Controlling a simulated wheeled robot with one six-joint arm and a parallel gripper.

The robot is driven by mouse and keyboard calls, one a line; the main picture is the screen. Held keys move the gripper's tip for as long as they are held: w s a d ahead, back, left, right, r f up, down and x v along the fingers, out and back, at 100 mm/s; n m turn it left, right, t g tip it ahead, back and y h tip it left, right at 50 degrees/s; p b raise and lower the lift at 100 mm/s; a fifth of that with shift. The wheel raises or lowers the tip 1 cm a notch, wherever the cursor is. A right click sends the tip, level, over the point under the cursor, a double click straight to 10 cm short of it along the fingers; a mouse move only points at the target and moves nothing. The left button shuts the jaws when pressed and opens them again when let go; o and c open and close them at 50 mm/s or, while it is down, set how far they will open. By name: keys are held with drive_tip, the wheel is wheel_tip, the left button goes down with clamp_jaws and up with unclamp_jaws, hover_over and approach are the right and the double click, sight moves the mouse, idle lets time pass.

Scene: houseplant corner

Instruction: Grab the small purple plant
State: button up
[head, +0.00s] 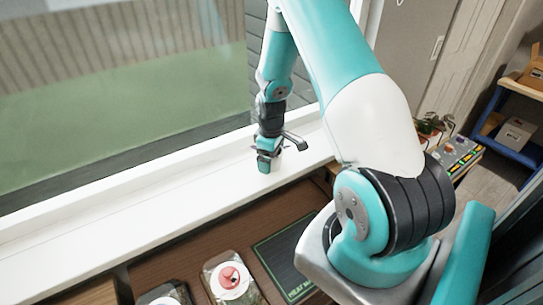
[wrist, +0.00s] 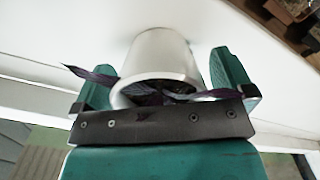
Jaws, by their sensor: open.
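The small purple plant (wrist: 93,75) is in a pale grey-white pot (wrist: 157,52) in the wrist view. Its dark purple leaves stick out on both sides of the pot's mouth. The pot stands on the white windowsill. My gripper (wrist: 160,66) is open, with one teal finger on each side of the pot. A gap shows at the right finger; contact at the left is hard to tell. In the head view my gripper (head: 267,162) is low over the windowsill (head: 165,205), and it mostly hides the plant and pot there.
A window (head: 120,90) runs behind the sill. More plants (head: 430,128) and a blue shelf (head: 505,138) stand at the right.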

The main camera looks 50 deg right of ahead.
drive_tip(key=c, duration=1)
